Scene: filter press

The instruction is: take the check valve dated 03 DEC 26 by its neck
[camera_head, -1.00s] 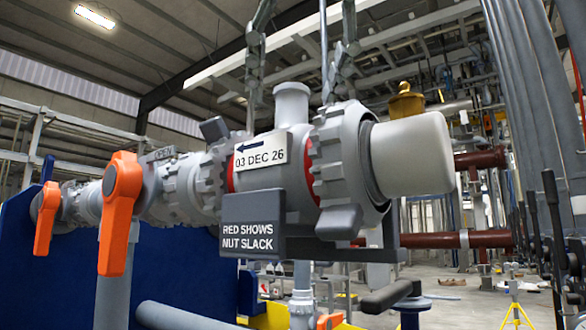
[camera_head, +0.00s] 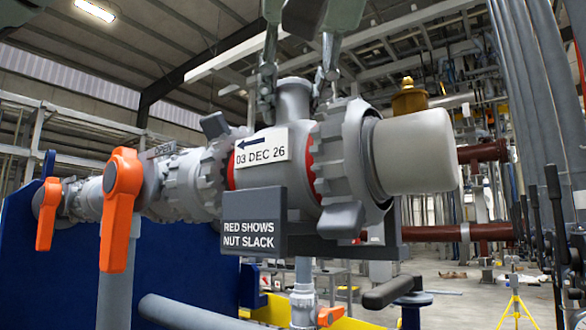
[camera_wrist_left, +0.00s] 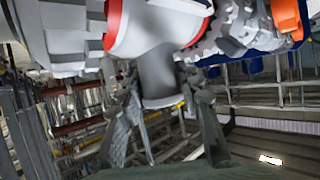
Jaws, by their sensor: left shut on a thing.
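The check valve (camera_head: 275,185) is a grey body between two toothed union nuts, with a white tag (camera_head: 263,148) reading 03 DEC 26 and an arrow pointing left. Red bands show beside both nuts, the right one (camera_head: 345,165) and the left one (camera_head: 217,165). Its neck (camera_head: 293,97) stands upright on top. My left gripper (camera_head: 294,103) comes from above and is shut on the neck, one finger on each side. In the left wrist view the neck (camera_wrist_left: 158,78) sits between the fingers (camera_wrist_left: 160,100). The right gripper is not in view.
A dark sign (camera_head: 252,225) reading RED SHOWS NUT SLACK stands in front of the valve. A pale pipe end (camera_head: 415,152) is at right, with a brass fitting (camera_head: 409,97) behind it. Orange handles (camera_head: 121,205) are at left, before a blue panel (camera_head: 175,265).

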